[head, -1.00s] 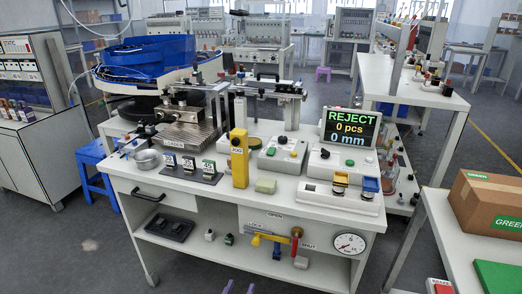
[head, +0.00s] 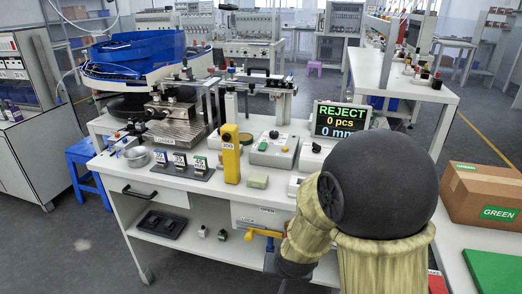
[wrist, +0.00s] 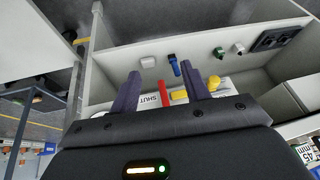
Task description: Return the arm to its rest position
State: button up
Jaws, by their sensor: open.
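My gripper (wrist: 160,82) shows in the wrist view with its two dark purple fingers apart and nothing held between them. Beyond the fingers is the bench's lower shelf area, with a red lever (wrist: 164,95) beside the SHUT label and a yellow handle (wrist: 180,95). The red lever appears between the fingers in the picture; I cannot tell its distance. In the head view my arm (head: 380,165), a black joint and tan links, is raised in the right foreground.
The white bench (head: 140,183) carries a yellow post (head: 231,155), a REJECT display (head: 341,119) and a blue bowl feeder (head: 125,60). A cardboard box (head: 483,190) stands on the right table. My arm hides the bench's right front. Floor at the lower left is clear.

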jog(key=s+d+r+n+g, duration=0.2)
jog(key=s+d+r+g, duration=0.1)
jog(key=s+d+r, duration=0.55)
jog(key=w+p+v, duration=0.2)
jog(key=p+v, duration=1.1)
jog(key=p, duration=0.2)
jog(key=w+a+r+p+v, duration=0.1)
jog(key=w+p+v, duration=0.2)
jog(key=p+v, duration=1.1)
jog(key=shift+r+h+p, duration=0.4)
jog(key=shift+p, duration=0.65)
dwell(0.7)
